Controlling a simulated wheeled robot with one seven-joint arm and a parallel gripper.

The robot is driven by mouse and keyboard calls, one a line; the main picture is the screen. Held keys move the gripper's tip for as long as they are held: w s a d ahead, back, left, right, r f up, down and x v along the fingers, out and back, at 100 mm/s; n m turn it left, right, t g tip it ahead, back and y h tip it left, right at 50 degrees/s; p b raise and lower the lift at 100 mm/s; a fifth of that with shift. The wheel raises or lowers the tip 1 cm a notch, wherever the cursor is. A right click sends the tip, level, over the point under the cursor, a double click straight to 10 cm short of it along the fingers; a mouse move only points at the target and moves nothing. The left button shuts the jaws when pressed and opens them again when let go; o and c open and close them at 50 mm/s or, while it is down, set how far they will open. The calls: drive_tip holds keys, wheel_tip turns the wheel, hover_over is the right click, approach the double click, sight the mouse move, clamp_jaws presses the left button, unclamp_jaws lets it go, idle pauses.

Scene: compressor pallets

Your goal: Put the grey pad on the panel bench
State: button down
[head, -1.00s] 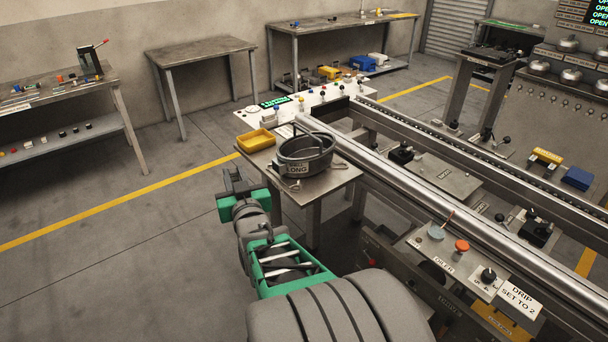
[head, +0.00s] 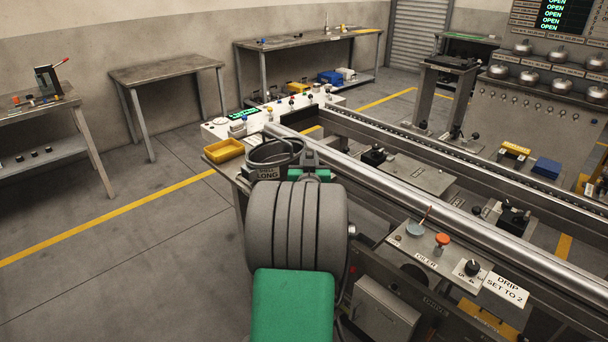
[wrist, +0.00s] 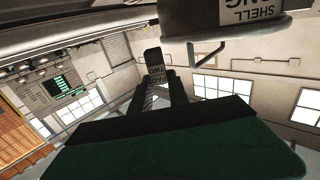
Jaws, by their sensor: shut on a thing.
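In the wrist view my gripper (wrist: 163,88) is shut on a small dark grey piece (wrist: 153,57) with a light label. In the head view my gripper (head: 311,160) is beside the right of the round dark basket (head: 265,172), mostly hidden behind my own arm. The held piece cannot be made out there. The basket's "SHELL LONG" label shows upside down at the top of the wrist view (wrist: 250,12). Which bench is the panel bench I cannot tell by a label.
A yellow tray (head: 224,150) and the basket stand on a small table. A white panel with knobs and a green display (head: 243,127) lies behind. A long metal rail (head: 400,188) runs along the right. A bare bench (head: 165,72) stands at the back left, with open floor before it.

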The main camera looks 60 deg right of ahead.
drive_tip(key=w+d+f, duration=0.1)
drive_tip(key=w+f, duration=0.1)
drive_tip(key=f, duration=0.1)
drive_tip(key=w+d+f, duration=0.1)
drive_tip(key=f, duration=0.1)
drive_tip(key=shift+d+f, duration=0.1)
drive_tip(key=shift+d, duration=0.25)
drive_tip(key=shift+s+f, duration=0.1)
drive_tip(key=shift+f, duration=1.3)
drive_tip(key=shift+f+b, duration=0.2)
drive_tip(key=shift+b, duration=0.2)
drive_tip(key=c, duration=1.3)
unclamp_jaws()
drive_tip(key=shift+o, duration=0.2)
drive_tip(key=shift+r, duration=0.15)
